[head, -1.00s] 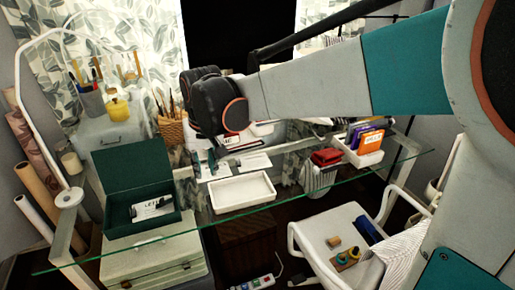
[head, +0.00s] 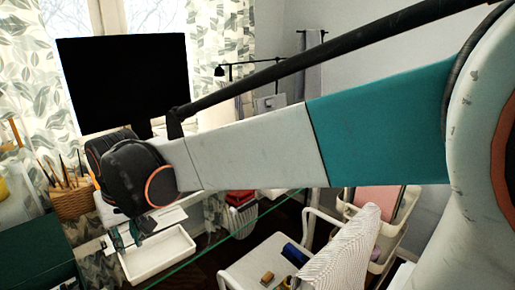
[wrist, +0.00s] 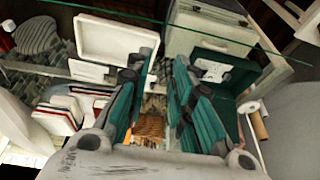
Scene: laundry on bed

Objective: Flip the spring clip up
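I cannot clearly make out the spring clip in either view. My gripper (head: 124,236) hangs below the dark wrist joint in the head view, above the glass desk and close to a white tray (head: 160,262). In the wrist view its two teal fingers (wrist: 160,75) are apart, with nothing held between them. The wrist picture shows the desk upside down, with the white tray (wrist: 118,40) beyond the left finger and a green box (wrist: 232,57) beyond the right one. My arm hides part of the desk's back in the head view.
A black monitor (head: 122,80) stands behind the wrist. A white chair (head: 245,268) holding small items stands front right, beside a trolley (head: 405,222). A small grey object (head: 270,103) is near the back wall.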

